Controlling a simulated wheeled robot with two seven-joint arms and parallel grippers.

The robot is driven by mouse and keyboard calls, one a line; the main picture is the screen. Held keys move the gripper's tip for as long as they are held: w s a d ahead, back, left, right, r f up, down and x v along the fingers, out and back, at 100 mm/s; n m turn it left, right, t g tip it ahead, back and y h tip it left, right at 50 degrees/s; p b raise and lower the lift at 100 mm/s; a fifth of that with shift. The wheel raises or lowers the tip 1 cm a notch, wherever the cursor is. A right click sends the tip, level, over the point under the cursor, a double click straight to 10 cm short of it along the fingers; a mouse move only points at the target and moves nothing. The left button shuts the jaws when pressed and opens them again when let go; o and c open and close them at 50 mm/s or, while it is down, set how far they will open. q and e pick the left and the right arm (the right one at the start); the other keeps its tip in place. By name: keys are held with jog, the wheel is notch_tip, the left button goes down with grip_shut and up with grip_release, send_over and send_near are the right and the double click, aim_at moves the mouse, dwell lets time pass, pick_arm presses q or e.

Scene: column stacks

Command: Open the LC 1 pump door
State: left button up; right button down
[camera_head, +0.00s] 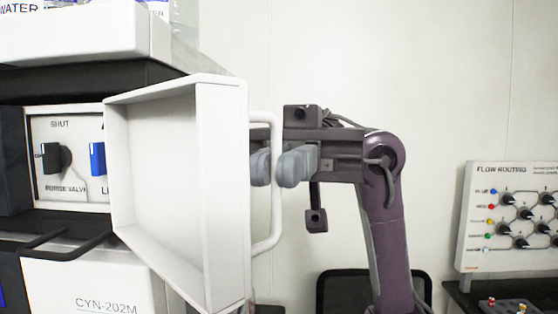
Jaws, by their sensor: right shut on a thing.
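The white pump door (153,193) stands swung open, hinged side toward the left, with its hollow inner face showing. Its white bar handle (275,200) is on the outer side, at the right. My right gripper (273,167) comes in from the right and is shut on the handle, its grey fingers around the bar's upper part. Behind the door, the pump bay (68,155) shows a black purge valve knob (54,158) and a blue knob (98,158). The door hides the bay's right part. My left gripper is not in view.
A white module marked CYN-202M (90,285) with a black handle (65,243) sits below. A white unit (75,35) with bottles is above. A flow routing panel (510,215) stands at the right, and a dark chair back (350,290) is low behind my arm.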

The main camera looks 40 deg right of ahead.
jog(key=shift+w+d, duration=0.1)
dwell(0.3)
jog(key=c, duration=1.6)
grip_release()
jog(key=shift+w, duration=0.1)
jog(key=shift+w+d, duration=0.25)
jog(key=shift+d, duration=0.05)
jog(key=shift+v, duration=3.5)
